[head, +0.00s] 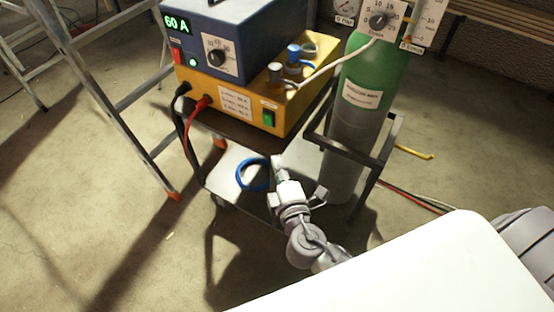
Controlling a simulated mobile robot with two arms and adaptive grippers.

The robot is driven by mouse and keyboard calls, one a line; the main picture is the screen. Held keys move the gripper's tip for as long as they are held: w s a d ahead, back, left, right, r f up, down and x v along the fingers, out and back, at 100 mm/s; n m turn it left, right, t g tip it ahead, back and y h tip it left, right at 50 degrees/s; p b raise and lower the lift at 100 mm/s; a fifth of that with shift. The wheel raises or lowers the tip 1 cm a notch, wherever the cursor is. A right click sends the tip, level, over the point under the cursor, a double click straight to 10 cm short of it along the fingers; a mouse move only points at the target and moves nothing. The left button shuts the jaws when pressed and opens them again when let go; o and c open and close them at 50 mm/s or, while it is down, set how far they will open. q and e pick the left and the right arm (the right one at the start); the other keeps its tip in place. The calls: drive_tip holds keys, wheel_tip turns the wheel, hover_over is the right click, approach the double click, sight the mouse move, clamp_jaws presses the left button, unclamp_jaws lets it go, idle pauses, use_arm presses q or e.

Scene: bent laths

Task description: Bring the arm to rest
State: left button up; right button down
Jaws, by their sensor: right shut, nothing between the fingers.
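My right gripper (279,163) shows near the middle of the head view, at the end of my grey right arm (305,243). It points away from me, toward the welding cart. It is shut with nothing in it. In the picture it lies over the cart's lower shelf (225,168), just right of a blue hose loop (247,176). I cannot tell how far above the shelf it is, and no contact is clear. My left gripper is not in view.
A yellow and blue welding unit (240,92) stands on the cart's top, with red and black cables. A green and grey gas cylinder (362,110) stands to the right. A stepladder (105,100) is at the left. Concrete floor (90,230) is open at lower left.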

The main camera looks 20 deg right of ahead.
idle(0.3)
drive_tip(key=s+d+f+m+g+p, duration=0.1)
drive_tip(key=s+f+g, duration=0.2)
drive_tip(key=f, duration=0.7)
drive_tip(key=s+d+f+m+g+y+p, duration=0.1)
drive_tip(key=s+d+f+m+g, duration=0.2)
drive_tip(key=f, duration=0.7)
drive_tip(key=s+f+g+p, duration=0.1)
drive_tip(key=s+f+g, duration=0.25)
drive_tip(key=f, duration=0.65)
drive_tip(key=s+d+f+m+g+p, duration=0.1)
drive_tip(key=s+f+m+g, duration=0.2)
drive_tip(key=s+f, duration=0.4)
drive_tip(key=s+d+f+m+g+y+p, duration=0.1)
drive_tip(key=s+f+m+g, duration=0.2)
drive_tip(key=s, duration=1.8)
wheel_tip(320, 180, down, 4)
drive_tip(key=m, duration=0.3)
drive_tip(key=shift+s+d+f+m+g, duration=0.15)
drive_tip(key=shift+s+d+m+g, duration=0.15)
drive_tip(key=shift+s+d+g, duration=0.1)
